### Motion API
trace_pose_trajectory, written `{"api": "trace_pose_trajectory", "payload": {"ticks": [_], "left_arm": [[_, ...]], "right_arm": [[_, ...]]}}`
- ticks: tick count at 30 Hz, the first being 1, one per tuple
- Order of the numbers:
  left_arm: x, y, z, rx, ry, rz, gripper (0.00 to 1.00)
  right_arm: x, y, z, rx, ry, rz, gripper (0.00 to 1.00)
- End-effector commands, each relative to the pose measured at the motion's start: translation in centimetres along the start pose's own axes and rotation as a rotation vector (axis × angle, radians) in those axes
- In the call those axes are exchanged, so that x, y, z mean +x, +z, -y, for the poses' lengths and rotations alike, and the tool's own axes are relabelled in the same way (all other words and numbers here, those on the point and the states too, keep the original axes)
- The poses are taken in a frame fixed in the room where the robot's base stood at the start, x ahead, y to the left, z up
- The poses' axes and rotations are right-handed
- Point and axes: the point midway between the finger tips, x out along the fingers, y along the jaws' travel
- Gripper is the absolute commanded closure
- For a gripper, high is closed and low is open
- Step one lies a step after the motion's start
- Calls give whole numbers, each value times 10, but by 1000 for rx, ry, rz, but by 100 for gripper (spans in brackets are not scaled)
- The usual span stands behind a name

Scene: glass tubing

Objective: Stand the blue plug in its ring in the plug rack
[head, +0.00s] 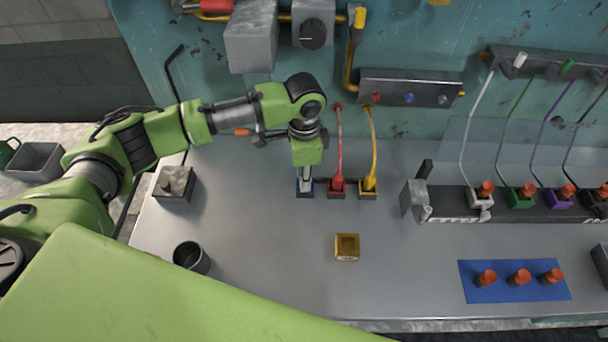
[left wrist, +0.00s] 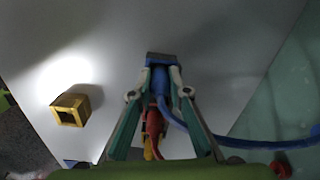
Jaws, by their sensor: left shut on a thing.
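My left gripper (head: 305,184) points straight down at the left end of the plug rack, over its blue ring (head: 305,193). In the left wrist view its fingers (left wrist: 161,78) are shut on the blue plug (left wrist: 161,86), whose blue cable runs off to the right. The dark blue square ring (left wrist: 158,58) shows right at the plug's tip. I cannot tell how deep the plug sits in it. A red plug (head: 337,182) and a yellow plug (head: 369,182) stand upright in the neighbouring rings. My right gripper is in neither view.
A yellow square block (head: 347,248) and a dark cup (head: 190,257) stand in front on the grey bench. A grey box (head: 175,184) is at left. Another rack with coloured plugs (head: 521,197) and a blue mat (head: 470,291) with red-topped pieces are at right.

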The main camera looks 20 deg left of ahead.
Motion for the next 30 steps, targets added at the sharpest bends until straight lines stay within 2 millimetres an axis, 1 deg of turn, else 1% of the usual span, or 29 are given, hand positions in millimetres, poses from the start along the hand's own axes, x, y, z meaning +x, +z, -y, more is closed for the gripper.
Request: {"api": "trace_pose_trajectory", "payload": {"ticks": [1, 2, 3, 4, 13, 17, 20, 30], "left_arm": [[1, 0, 0, -1, 1, 0, 100], [2, 0, 0, -1, 0, 0, 78], [2, 0, 0, -1, 0, 0, 67], [2, 0, 0, -1, 0, 0, 66], [1, 0, 0, 0, 0, 0, 66], [-6, 0, 0, 0, -1, -1, 66], [-20, -1, 1, -1, -3, -2, 66], [-92, -1, 1, -1, -3, -3, 66]], "right_arm": [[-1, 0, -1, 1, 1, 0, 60], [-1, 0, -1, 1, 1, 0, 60], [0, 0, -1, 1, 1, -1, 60], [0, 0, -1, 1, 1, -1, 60], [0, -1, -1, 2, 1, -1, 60], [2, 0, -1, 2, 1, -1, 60], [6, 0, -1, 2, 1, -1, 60], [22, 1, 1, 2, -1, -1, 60]]}}
